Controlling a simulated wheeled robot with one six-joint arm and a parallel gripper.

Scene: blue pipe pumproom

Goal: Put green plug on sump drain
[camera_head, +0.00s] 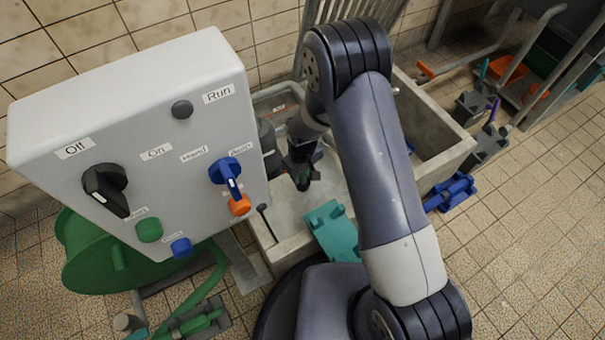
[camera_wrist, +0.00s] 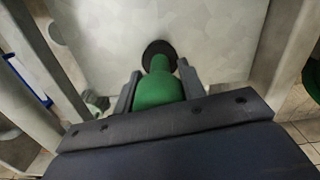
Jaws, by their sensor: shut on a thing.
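My gripper (camera_head: 303,180) is low inside the pale concrete sump (camera_head: 437,118). The wrist view shows its two grey fingers shut on the green plug (camera_wrist: 157,91), one on each side. The plug's narrower end points away from the gripper, toward the sump floor. A dark round patch (camera_wrist: 152,47), which looks like the sump drain, shows at that end, and the plug's tip overlaps it in the picture. I cannot tell whether the tip touches or has entered it. In the head view the gripper mostly hides the plug, and the drain cannot be made out.
A white control box (camera_head: 130,205) with knobs stands close at the left. A teal object (camera_head: 333,230) lies at the sump's near side. A blue object (camera_head: 452,192) is on the tiles to the right. A green reel (camera_head: 95,255) sits below the box.

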